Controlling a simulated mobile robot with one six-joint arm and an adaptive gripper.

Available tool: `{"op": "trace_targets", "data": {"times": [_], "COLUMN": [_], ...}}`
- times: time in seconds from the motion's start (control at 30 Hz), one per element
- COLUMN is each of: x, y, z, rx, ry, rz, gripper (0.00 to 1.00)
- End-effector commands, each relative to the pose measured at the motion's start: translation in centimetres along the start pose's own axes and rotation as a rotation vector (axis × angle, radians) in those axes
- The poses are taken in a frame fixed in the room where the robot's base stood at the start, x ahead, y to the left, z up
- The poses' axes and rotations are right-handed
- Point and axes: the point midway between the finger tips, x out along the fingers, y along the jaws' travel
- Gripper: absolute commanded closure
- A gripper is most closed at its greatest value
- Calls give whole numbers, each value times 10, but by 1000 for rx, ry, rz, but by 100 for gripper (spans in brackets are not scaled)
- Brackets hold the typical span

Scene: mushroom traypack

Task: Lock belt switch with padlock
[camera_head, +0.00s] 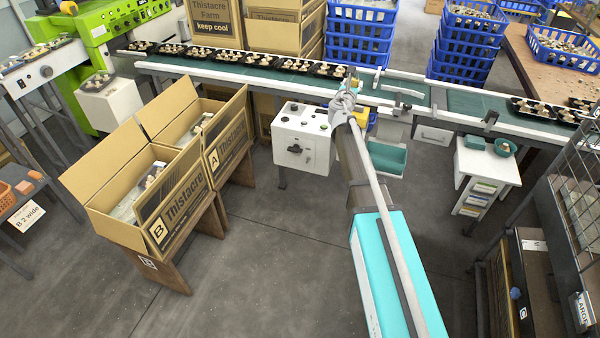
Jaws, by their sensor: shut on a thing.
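A white control box (303,140) stands in front of the conveyor, left of my gripper. It has small knobs on top and a dark switch (295,148) on its front face. My gripper (343,101) is at the far end of my arm, by the conveyor's near edge and just right of the box. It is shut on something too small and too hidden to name. I cannot make out a padlock anywhere. The gripper appears apart from the dark switch.
The conveyor belt (250,72) carries several black mushroom trays and runs behind the box. Open cartons (185,185) stand at left. A green bin (388,158) and a white stand (487,163) are at right. The grey floor (260,260) is clear in the middle.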

Motion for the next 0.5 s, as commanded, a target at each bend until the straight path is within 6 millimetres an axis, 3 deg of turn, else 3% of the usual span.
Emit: {"op": "trace_targets", "data": {"times": [0.03,0.5], "x": [0,0], "y": [0,0], "z": [18,98], "rx": [0,0], "ry": [0,0], "rz": [0,0], "gripper": [75,75]}}
